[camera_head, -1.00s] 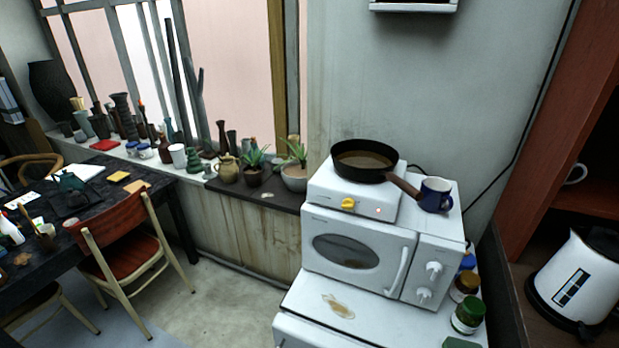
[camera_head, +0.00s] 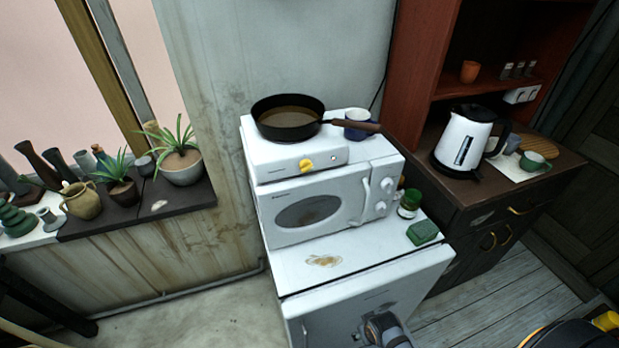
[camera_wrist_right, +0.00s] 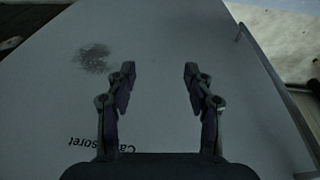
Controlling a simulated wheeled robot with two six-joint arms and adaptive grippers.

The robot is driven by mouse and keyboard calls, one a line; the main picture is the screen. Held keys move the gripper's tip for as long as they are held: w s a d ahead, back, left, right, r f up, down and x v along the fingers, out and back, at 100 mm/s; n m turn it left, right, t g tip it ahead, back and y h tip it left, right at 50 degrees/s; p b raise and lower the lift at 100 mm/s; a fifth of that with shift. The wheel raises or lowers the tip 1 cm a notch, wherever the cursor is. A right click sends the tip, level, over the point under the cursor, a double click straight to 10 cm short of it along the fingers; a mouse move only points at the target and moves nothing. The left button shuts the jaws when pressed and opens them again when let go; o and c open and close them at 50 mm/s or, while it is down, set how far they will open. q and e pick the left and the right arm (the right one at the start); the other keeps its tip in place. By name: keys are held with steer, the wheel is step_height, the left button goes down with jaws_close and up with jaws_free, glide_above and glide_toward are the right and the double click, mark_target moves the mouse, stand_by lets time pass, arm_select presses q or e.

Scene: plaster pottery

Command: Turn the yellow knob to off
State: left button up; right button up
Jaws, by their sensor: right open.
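The yellow knob (camera_head: 306,165) is on the front of a small white hot plate (camera_head: 275,162), which stands on a white microwave. A dark pan (camera_head: 289,125) with brownish contents sits on the hot plate, its handle pointing right. A small round light shows right of the knob; its state is hard to tell. My right gripper (camera_wrist_right: 158,72) is open and empty in the right wrist view, before a pale surface with a dark smudge and lettering. Part of my right arm shows at the bottom of the head view, well below the knob. My left gripper is not in view.
The microwave (camera_head: 345,212) stands on a white fridge (camera_head: 300,265). A blue mug (camera_head: 358,122) is behind the pan handle. A green jar (camera_head: 409,203) and green sponge (camera_head: 423,232) are at right. A kettle (camera_head: 463,140) stands on the dark cabinet. Potted plants line the left ledge.

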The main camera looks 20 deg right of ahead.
steer(key=w+a+r+n+t+y, duration=0.1)
steer(key=w+a+r, duration=0.15)
steer(key=r, duration=0.85)
steer(key=w+a+r+t, duration=0.2)
steer(key=w+r, duration=0.1)
steer(key=r, duration=0.8)
steer(key=n+t+y+p, duration=0.1)
steer(key=t+y, duration=0.1)
steer(key=t, duration=1)
glide_toward(308, 169)
steer(key=w+p, duration=0.1)
steer(key=w, duration=0.2)
steer(key=w+p, duration=0.1)
steer(key=w, duration=0.2)
steer(key=w+a+p, duration=0.1)
steer(key=w, duration=0.1)
steer(key=shift+w+f+p, duration=0.1)
steer(key=shift+w+p, duration=0.3)
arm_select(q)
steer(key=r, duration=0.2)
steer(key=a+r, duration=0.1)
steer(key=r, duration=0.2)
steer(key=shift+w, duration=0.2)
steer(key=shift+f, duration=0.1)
arm_select(e)
jaws_close()
